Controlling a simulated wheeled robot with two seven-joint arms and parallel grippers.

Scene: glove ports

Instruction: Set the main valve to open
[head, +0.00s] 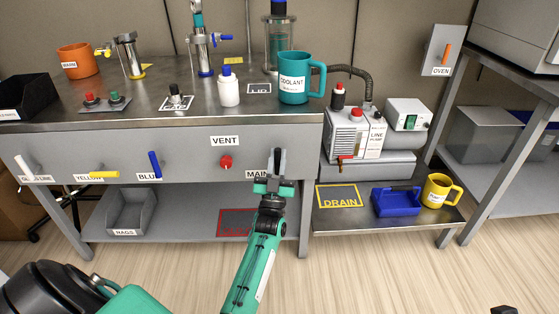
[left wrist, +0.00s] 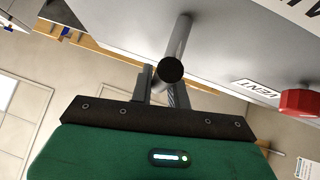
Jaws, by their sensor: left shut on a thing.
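The main valve's white MAIN label (head: 257,173) is on the grey bench front, partly covered by my left gripper. My left gripper (head: 276,165) is at the panel, just right of the label. In the left wrist view, a grey handle rod with a dark round end (left wrist: 172,70) stands out from the panel between the fingers of the left gripper (left wrist: 163,88). The gripper is shut on this main valve handle. The handle's exact angle is hard to tell. A small dark part at the bottom right edge of the head view may be my right gripper; its fingers do not show.
A red VENT knob (head: 226,162) is close to the left, also seen in the left wrist view (left wrist: 300,102). Blue (head: 155,164), yellow (head: 104,175) and white (head: 22,165) levers line the panel. A line pump (head: 352,135) stands right of the bench.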

